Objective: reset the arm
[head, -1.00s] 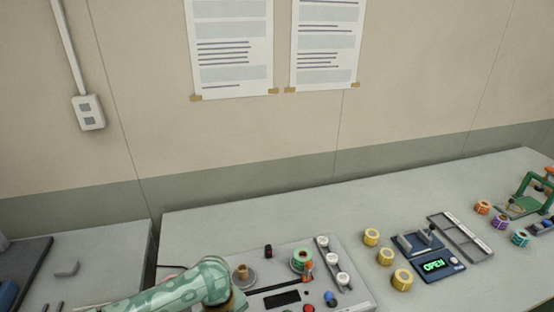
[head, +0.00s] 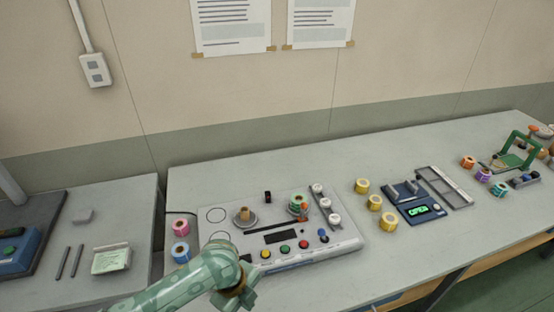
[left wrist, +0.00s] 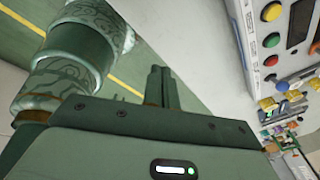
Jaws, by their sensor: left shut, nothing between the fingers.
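The web rewinder (head: 346,238) is a pale box on the bench. It has a left spindle (head: 244,217) with a tan core, a green roll (head: 297,201) on the right spindle, a small orange-red piece beside that roll, a dark slot and coloured buttons. Its button panel also shows at the upper right of the left wrist view (left wrist: 252,42). My left gripper (head: 248,299) is in front of the rewinder's front edge, apart from it. In the left wrist view its fingers (left wrist: 160,85) are together, with nothing between them. My right gripper is out of view.
Pink (head: 180,226) and blue (head: 181,252) rolls stand left of the rewinder. Several yellow rolls (head: 375,202) stand to its right, near a blue device with a green display (head: 421,210) and a grey rack (head: 447,187). A gap separates the left table (head: 125,207).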

